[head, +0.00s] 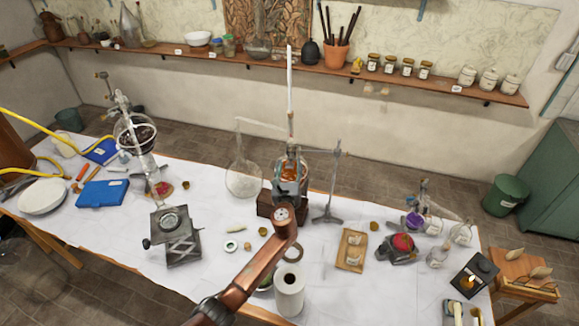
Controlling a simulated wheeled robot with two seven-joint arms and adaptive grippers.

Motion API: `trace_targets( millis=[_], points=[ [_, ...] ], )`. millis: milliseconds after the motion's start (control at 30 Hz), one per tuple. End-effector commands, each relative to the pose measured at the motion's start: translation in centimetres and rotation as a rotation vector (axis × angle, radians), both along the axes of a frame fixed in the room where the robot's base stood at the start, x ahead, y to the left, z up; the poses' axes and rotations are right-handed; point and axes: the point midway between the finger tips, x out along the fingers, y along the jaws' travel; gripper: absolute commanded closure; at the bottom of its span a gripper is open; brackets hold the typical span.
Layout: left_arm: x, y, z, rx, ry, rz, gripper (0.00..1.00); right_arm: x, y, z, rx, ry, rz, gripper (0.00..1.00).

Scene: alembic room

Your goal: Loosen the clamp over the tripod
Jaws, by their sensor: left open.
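A metal stand (332,190) with splayed feet is on the white-covered table, right of centre. A clamp arm (318,151) reaches left from its rod toward a glass vessel with orange contents (290,168). A tall white thermometer-like tube (290,95) rises above that vessel. My copper-coloured left arm comes up from the bottom, and my left gripper (289,186) is open in front of the vessel, left of the stand. Its fingers overlap the vessel, so I cannot tell whether they touch it. The tripod under the vessel is mostly hidden by my gripper. My right gripper is out of view.
A round flask (243,178) stands left of the vessel. A paper towel roll (289,290) is by the front edge. A lab jack (175,235) is at left; a wooden tray (351,251) and a red-topped item (402,244) are at right. A shelf (290,66) runs behind.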

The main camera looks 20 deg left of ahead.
Motion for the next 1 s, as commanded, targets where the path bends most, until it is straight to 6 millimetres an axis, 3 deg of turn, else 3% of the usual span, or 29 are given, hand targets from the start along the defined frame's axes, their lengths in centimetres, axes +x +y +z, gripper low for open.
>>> trace_targets(
  millis=[267,867,1000],
  points=[
    [0.18,0.07,-0.03,-0.001,0.0,0.0,0.56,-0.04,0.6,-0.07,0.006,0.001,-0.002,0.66],
    [0.16,0.07,-0.05,-0.001,0.001,0.0,0.97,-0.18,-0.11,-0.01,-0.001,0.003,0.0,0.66],
    [0.16,0.07,-0.05,-0.004,0.0,0.0,0.99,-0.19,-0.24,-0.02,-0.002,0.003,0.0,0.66]
  ],
)
